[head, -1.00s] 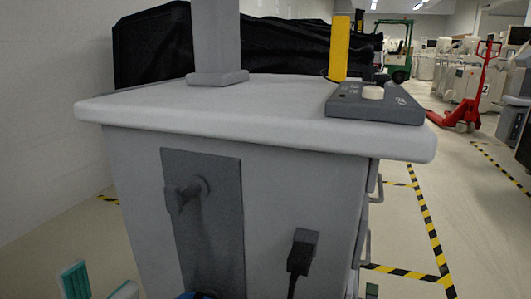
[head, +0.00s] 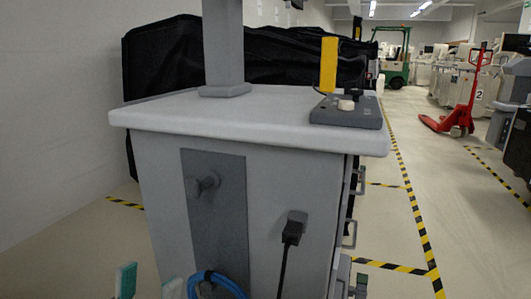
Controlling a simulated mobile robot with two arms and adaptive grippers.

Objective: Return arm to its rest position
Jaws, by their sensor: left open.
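My left gripper (head: 148,285) is low at the left of the head view, at the bottom edge. Its two teal and pale fingertips stand apart with nothing between them. It is in front of and below the grey cart (head: 270,200), clear of the top. My right gripper is not in view. The cart has a white top (head: 270,112), a dark grey front plate (head: 215,225) with a round knob (head: 205,186), and a black plug with a cable (head: 292,228).
A grey control box (head: 345,112) and a column (head: 223,50) stand on the cart top. A blue hose (head: 222,281) hangs at the bottom. Black covers (head: 165,58) lie behind. A red pallet jack (head: 465,105) stands on the right. Open floor with striped tape lies right of the cart.

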